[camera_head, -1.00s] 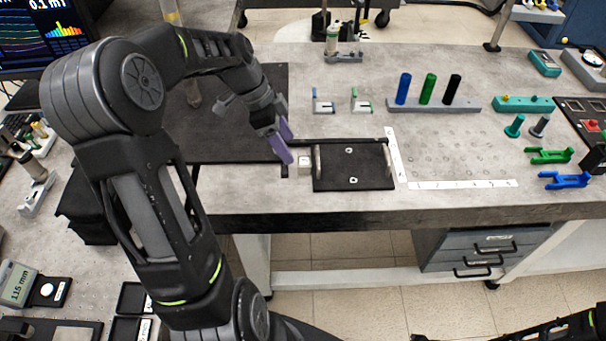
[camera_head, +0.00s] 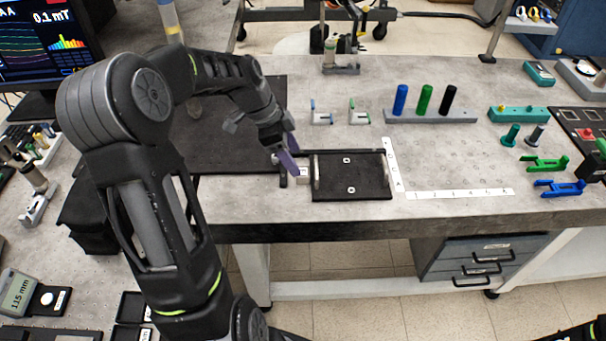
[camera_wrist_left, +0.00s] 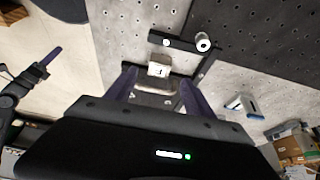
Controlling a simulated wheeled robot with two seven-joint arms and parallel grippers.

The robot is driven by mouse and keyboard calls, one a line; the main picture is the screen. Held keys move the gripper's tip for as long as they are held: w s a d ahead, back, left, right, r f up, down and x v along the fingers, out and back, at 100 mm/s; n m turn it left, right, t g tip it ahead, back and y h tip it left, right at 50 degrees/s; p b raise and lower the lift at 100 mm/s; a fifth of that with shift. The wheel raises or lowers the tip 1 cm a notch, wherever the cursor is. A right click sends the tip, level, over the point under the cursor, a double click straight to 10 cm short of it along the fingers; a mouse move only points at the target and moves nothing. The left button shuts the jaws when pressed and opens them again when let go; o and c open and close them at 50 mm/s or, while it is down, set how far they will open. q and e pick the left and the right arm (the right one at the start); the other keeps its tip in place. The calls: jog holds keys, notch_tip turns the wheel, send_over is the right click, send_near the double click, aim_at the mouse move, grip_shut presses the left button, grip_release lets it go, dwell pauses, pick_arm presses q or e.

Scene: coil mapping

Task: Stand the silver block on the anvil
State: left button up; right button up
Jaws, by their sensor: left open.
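The silver block (camera_head: 303,176) is a small pale cube on the bench, at the left end of the black coil board (camera_head: 370,192). In the left wrist view the block (camera_wrist_left: 158,70) shows a pale face with a dark mark, just beyond the fingertips. My left gripper (camera_head: 289,158) is open, its purple fingers pointing down close to the block; I cannot tell whether they touch it. A gauge reading 115 mm (camera_head: 17,293) stands at lower left, with a black plate bearing a white disc (camera_head: 47,298); I cannot tell if this is the anvil. My right gripper is out of view.
Upright plates stand at both ends of the coil board. Small clips (camera_head: 321,113) and a rack of blue, green and black cylinders (camera_head: 430,117) stand behind. A dark mat (camera_head: 215,125) lies left of the gripper.

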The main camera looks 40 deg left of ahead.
aim_at(301, 168)
pick_arm(q)
jog(key=p+x, duration=0.1)
jog(key=x, duration=0.4)
jog(key=shift+d+f, duration=0.15)
jog(key=shift+c, duration=0.2)
grip_shut()
dwell(0.8)
